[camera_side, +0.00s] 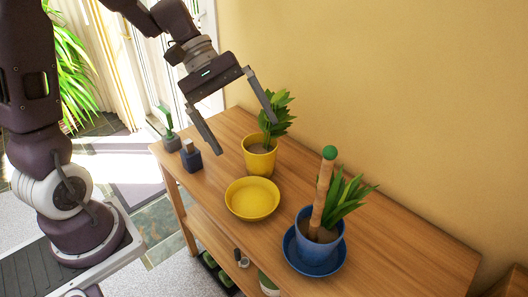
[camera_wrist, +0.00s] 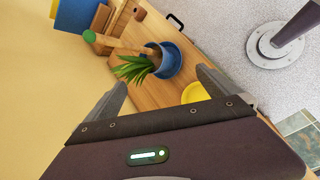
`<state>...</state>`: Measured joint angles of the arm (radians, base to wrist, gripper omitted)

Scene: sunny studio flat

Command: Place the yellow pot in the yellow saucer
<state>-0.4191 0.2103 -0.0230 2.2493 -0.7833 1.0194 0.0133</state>
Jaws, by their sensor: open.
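The yellow pot (camera_side: 260,160), with a leafy plant (camera_side: 277,119) in it, stands upright on the wooden bench behind the yellow saucer. The yellow saucer (camera_side: 252,199) lies empty on the bench, and part of it shows in the wrist view (camera_wrist: 195,92). The pot is beside the saucer, not in it. My gripper (camera_side: 243,123) is open and empty, above the bench near the pot's plant. One finger appears close to the leaves in the side view; I cannot tell if it touches. The wrist view shows both fingers (camera_wrist: 162,88) apart; the yellow pot is hidden there.
A blue pot (camera_side: 318,243) with a plant and a green-topped wooden post stands in a blue saucer (camera_side: 292,254) at right. A dark blue bottle (camera_side: 191,156) and a green-topped item (camera_side: 169,130) stand at the left end. The wall runs behind the bench (camera_side: 400,255).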

